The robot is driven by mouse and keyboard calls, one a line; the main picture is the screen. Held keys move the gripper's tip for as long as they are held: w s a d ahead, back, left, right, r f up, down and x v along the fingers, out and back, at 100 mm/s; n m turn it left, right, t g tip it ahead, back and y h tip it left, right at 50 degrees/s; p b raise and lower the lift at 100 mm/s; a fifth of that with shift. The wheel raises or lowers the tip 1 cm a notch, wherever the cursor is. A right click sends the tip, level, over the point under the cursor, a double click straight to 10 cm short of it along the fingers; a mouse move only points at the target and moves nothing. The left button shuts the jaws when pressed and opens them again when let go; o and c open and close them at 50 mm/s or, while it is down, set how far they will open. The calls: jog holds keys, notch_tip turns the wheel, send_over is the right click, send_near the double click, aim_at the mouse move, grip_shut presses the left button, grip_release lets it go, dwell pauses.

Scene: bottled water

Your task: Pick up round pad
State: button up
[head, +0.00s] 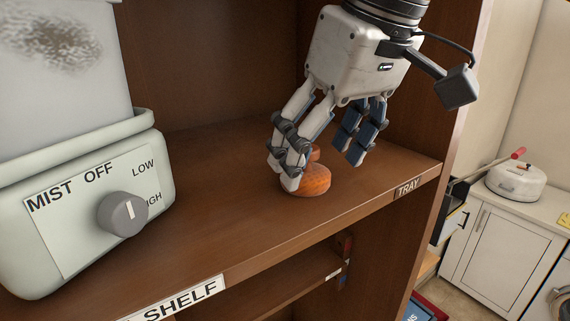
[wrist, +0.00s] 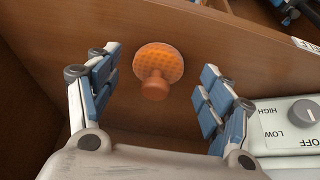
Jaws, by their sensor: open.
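The round pad (head: 314,183) is an orange disc with a textured surface and a knob-like handle. It sits on the brown wooden shelf (head: 235,205), near the front edge by the TRAY label. My gripper (head: 322,170) is open above it, and its left fingers hide part of the pad in the head view. In the wrist view, the pad (wrist: 160,64) lies between the open fingers of my gripper (wrist: 158,85), a little beyond their tips, with its handle towards the palm. No finger clearly touches it.
A pale humidifier (head: 80,190) with a MIST dial stands on the shelf at the left. The cabinet's side wall (head: 455,90) is close on the right of my gripper. Shelf between the humidifier and pad is clear. A white pot (head: 515,182) stands on a counter beyond.

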jog(key=shift+w+a+f, duration=0.2)
jog(key=shift+w+a, duration=0.2)
jog(key=shift+w, duration=0.2)
jog(key=shift+w+a+f, duration=0.15)
jog(key=shift+w+a, duration=0.25)
jog(key=shift+w, duration=0.2)
jog(key=shift+w+f, duration=0.15)
jog(key=shift+f, duration=0.15)
jog(key=shift+s+r, duration=0.1)
jog(key=shift+s, duration=0.2)
jog(key=shift+c, duration=0.6)
jog(key=shift+w, duration=0.2)
jog(key=c, duration=0.9)
